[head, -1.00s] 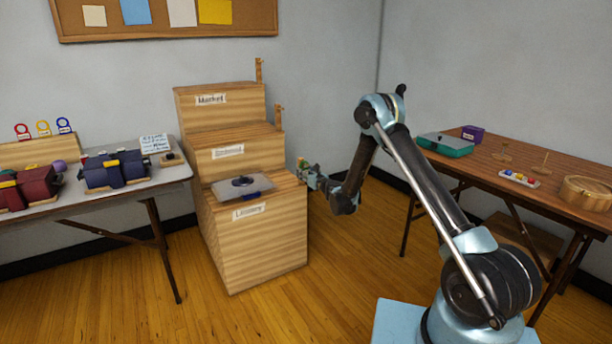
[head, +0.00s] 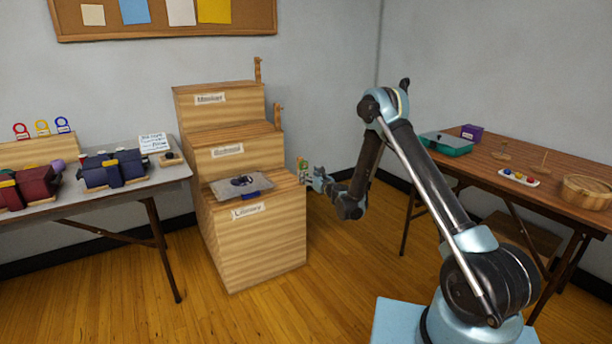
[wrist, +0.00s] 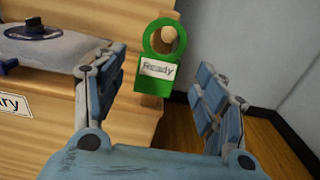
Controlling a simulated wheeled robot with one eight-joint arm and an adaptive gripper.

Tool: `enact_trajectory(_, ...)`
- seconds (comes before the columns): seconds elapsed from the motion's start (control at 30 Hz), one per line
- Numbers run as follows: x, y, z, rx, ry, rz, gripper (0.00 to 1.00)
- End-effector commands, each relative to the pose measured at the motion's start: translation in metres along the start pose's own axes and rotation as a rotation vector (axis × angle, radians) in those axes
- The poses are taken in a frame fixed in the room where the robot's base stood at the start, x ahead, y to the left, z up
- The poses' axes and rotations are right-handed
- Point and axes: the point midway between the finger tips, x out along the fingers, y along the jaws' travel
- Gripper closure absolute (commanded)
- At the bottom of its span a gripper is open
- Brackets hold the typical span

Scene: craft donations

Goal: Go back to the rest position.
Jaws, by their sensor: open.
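My gripper (head: 308,176) is to the right of the wooden stepped stand (head: 258,245) in the head view, at about the height of its lowest step. In the wrist view my gripper (wrist: 165,105) is open, with its two fingers apart and nothing between their pads. A green ring tag reading "Ready" (wrist: 152,84) hangs on a wooden peg (wrist: 167,35) at the stand's edge, ahead of the fingers. In the head view the tag is small and partly hard to make out beside the gripper.
A clear-lidded container (head: 242,186) sits on the lowest step. A left table (head: 182,172) holds dark red and navy bundles. A right table (head: 540,178) holds a teal case (head: 447,144), a purple box and a round basket. Floor between stand and right table is clear.

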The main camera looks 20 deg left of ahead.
Motion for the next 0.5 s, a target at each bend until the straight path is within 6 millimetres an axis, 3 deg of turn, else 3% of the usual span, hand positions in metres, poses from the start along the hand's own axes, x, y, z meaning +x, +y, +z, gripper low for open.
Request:
enact_trajectory(0.1, -0.016, 0.000, 0.000, 0.000, 0.000, 0.000, 0.35)
enact_trajectory(0.3, -0.028, -0.001, 0.004, -0.011, 0.002, 0.003, 0.35)
enact_trajectory(0.5, -0.039, -0.012, 0.040, -0.135, 0.020, 0.022, 0.35)
